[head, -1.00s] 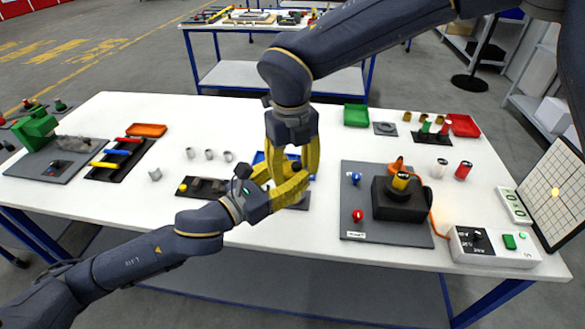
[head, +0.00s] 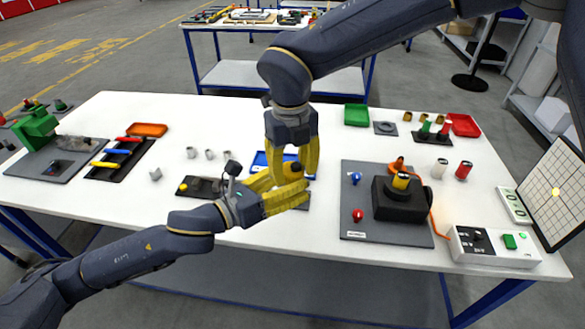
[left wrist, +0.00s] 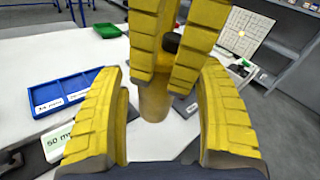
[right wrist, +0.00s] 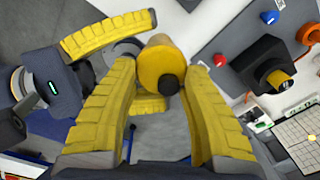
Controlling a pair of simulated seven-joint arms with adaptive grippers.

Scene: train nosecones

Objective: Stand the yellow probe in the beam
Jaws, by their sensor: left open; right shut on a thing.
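A yellow cylinder with a dark knob at one end, seemingly the probe, shows in the right wrist view (right wrist: 160,68), the left wrist view (left wrist: 154,100) and the head view (head: 292,170). My right gripper (right wrist: 170,85) points down and is shut on it. My left gripper (left wrist: 160,95) is open, its fingers spread to either side of the cylinder's lower part; whether they touch it I cannot tell. A black block (head: 398,205) with a yellow-topped piece stands on a grey plate (head: 362,240). The gridded board (head: 550,190) at the right has a bright yellow spot.
A control box (head: 492,246) with a green button sits at the front right, joined by an orange cable. A blue tray (left wrist: 65,92) lies close behind the grippers. A rack (head: 122,155) of coloured rods is at left.

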